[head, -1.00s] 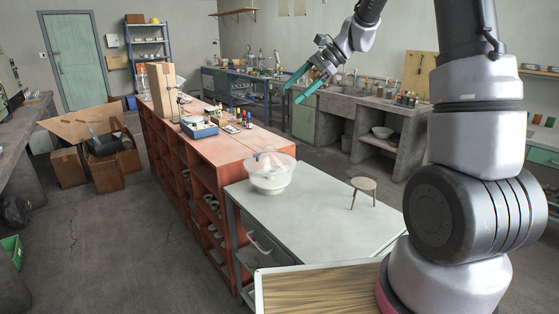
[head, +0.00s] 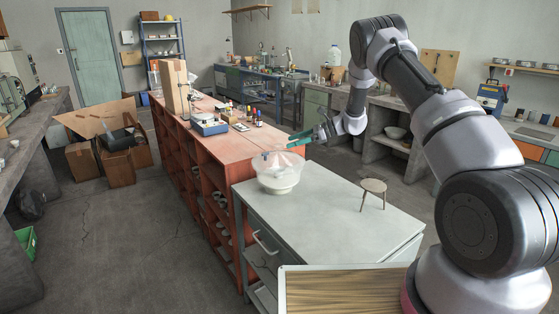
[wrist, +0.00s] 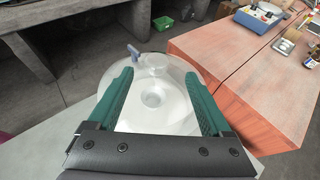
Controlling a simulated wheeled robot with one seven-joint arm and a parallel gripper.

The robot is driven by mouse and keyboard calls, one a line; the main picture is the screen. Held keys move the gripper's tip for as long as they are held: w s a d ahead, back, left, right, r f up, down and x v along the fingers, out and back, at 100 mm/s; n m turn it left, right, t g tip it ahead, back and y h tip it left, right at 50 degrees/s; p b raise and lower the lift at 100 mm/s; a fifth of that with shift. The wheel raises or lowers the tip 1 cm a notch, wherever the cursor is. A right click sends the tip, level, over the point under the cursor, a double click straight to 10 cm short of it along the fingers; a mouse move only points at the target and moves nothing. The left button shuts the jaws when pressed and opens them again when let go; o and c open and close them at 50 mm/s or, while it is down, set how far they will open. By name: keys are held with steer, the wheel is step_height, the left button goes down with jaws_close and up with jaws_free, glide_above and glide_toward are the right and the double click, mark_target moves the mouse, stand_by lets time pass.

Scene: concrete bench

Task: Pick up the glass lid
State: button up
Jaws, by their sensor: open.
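The glass lid (head: 270,161) is clear and sits on a white bowl (head: 279,185) at the far left corner of the grey bench top. My gripper (head: 297,139) has green fingers and hangs just above the lid's right side in the head view. In the wrist view my gripper (wrist: 158,76) is open and empty, with one finger on each side of the lid's middle. I cannot tell whether the fingertips touch the lid.
A small blue piece (wrist: 133,52) shows near the lid's far edge. A small wooden stool (head: 373,186) stands to the right on the grey bench (head: 330,220). The red shelf unit (head: 215,150) adjoins behind, carrying a blue device (head: 209,125) and small bottles. The bench's front middle is clear.

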mark_target(279, 145)
steer(key=x, duration=0.6)
steer(key=shift+s+a+r, duration=0.15)
steer(key=shift+a, duration=0.25)
steer(key=shift+c, duration=0.3)
jaws_close()
stand_by(0.8)
